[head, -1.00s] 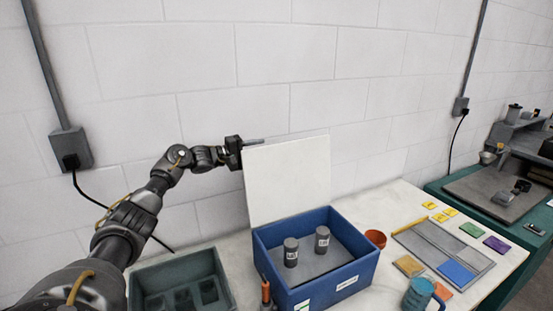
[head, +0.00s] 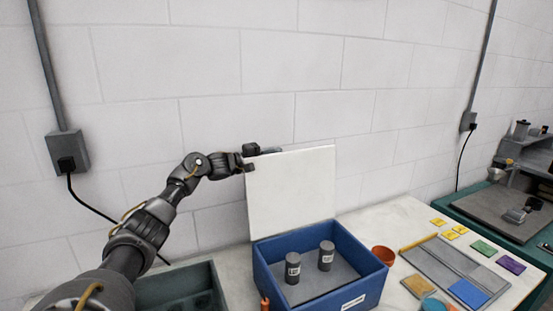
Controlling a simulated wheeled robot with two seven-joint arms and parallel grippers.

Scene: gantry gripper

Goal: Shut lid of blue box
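The blue box (head: 318,297) stands on the table with its white lid (head: 291,190) standing up, tilted back at the box's rear edge. Two grey labelled cylinders (head: 292,268) and (head: 326,256) stand inside on the grey floor. My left gripper (head: 261,159) is at the lid's upper left corner, its fingers apart. One finger reaches along the lid's top edge, partly hidden behind it; the other is by the left edge. I cannot tell whether they touch the lid. My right gripper is not in view.
A dark green bin (head: 180,288) is left of the box. A block wall rises behind the table.

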